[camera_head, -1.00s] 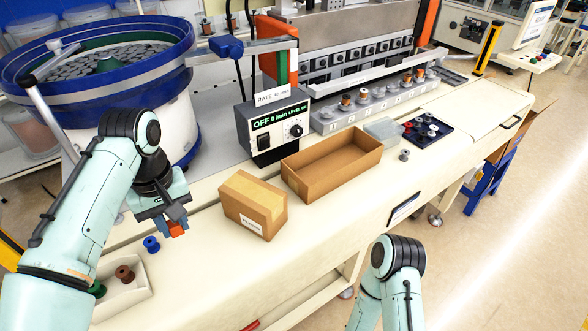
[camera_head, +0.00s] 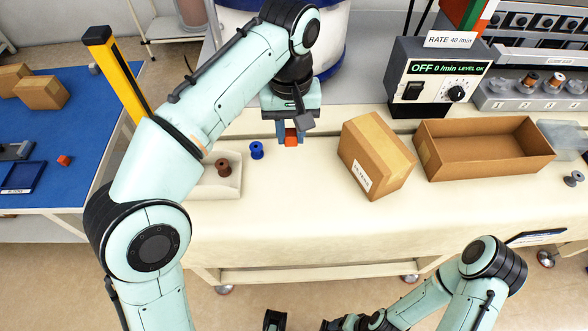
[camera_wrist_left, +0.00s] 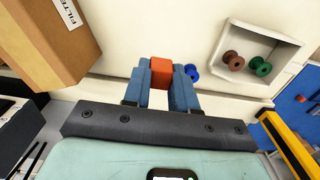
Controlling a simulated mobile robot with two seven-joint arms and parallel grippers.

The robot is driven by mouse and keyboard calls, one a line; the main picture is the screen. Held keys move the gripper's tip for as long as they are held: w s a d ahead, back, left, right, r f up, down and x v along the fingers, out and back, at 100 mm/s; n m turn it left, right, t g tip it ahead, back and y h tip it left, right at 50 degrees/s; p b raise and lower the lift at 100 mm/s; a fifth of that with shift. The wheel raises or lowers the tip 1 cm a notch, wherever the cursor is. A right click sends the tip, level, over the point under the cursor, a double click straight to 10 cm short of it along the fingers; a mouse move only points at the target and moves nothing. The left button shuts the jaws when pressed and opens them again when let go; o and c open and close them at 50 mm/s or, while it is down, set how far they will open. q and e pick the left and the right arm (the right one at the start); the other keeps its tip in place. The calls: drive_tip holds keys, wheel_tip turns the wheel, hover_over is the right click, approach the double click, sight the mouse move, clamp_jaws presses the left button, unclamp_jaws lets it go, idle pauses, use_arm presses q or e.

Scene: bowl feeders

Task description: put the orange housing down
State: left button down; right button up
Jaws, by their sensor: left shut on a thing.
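The orange housing (camera_head: 291,139) is a small block between the blue fingertips of my left gripper (camera_head: 290,135). In the left wrist view, the housing (camera_wrist_left: 161,72) sits squarely between the fingers, which are shut on it. My left gripper points down over the cream bench (camera_head: 300,215), left of the closed carton. Whether the housing touches the bench or hangs a little above it, I cannot tell. My right arm shows at the lower right of the head view, but its fingers are not visible.
A blue spool (camera_head: 257,150) stands just left of the gripper. Beyond it is a white tray (camera_head: 228,187) with a brown spool (camera_head: 223,167) and a green spool (camera_wrist_left: 260,66). A closed carton (camera_head: 376,155) and an open box (camera_head: 485,160) stand right. Bench in front is clear.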

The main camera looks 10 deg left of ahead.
use_arm(q)
drive_tip(key=b, duration=0.2)
hover_over(292, 174)
wheel_tip(292, 174, down, 6)
drive_tip(key=shift+a+f, duration=0.1)
drive_tip(key=shift+f, duration=0.05)
drive_tip(key=shift+f+b, duration=0.55)
drive_tip(key=shift+f, duration=2.05)
drive_tip(key=shift+f, duration=0.1)
drive_tip(key=c, duration=0.9)
unclamp_jaws()
wheel_tip(292, 174, up, 12)
drive_tip(key=p, duration=0.4)
